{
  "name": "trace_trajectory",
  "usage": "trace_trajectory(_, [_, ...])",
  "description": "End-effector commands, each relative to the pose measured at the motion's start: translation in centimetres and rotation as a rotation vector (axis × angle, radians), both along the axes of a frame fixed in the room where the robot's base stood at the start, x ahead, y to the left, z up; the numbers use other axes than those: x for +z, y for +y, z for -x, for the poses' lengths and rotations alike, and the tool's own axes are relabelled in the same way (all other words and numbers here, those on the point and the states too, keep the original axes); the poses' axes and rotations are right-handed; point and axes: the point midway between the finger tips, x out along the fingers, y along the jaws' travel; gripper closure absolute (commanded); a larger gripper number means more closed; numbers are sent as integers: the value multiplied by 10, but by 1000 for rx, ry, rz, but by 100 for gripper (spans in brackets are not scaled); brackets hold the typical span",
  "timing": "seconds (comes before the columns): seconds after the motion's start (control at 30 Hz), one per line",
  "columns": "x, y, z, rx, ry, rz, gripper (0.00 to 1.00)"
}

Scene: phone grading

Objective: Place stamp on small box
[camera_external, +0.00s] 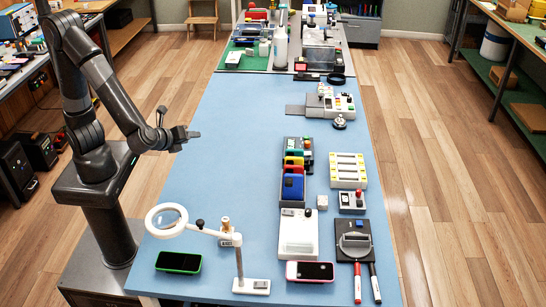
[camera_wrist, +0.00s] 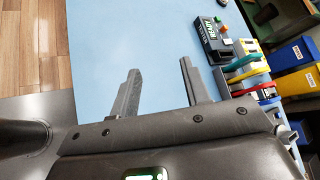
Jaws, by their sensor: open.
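My gripper (camera_external: 188,134) hangs over the left part of the blue table mat, open and empty. In the wrist view its two fingers (camera_wrist: 160,88) stand apart with only blue mat between them. What looks like the stamp (camera_external: 226,227), with a brown knob handle, stands upright at the near left, behind the magnifier's arm. It is well apart from my gripper, nearer the camera. A small whitish box (camera_external: 322,201) sits right of centre, beside the row of coloured cases; I take it for the small box. I cannot make out either in the wrist view.
A magnifier (camera_external: 168,219) on a stand rises at the near left. A green-edged phone (camera_external: 179,262) and a pink-edged phone (camera_external: 310,271) lie at the front. The middle of the blue mat (camera_external: 245,140) is clear.

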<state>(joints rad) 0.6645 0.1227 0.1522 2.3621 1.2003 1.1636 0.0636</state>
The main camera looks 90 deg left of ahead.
Motion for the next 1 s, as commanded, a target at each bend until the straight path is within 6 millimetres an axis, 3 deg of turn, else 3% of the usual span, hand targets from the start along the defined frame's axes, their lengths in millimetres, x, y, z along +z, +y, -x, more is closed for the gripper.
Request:
trace_trajectory(0.1, [14,28,30,185,-49,195,57])
trace_trajectory(0.33, [34,51,85,498,-172,573,57])
trace_trajectory(0.7, [79,39,146,868,-463,1163,57])
trace_trajectory(1.0, [103,26,161,964,-599,1394,57])
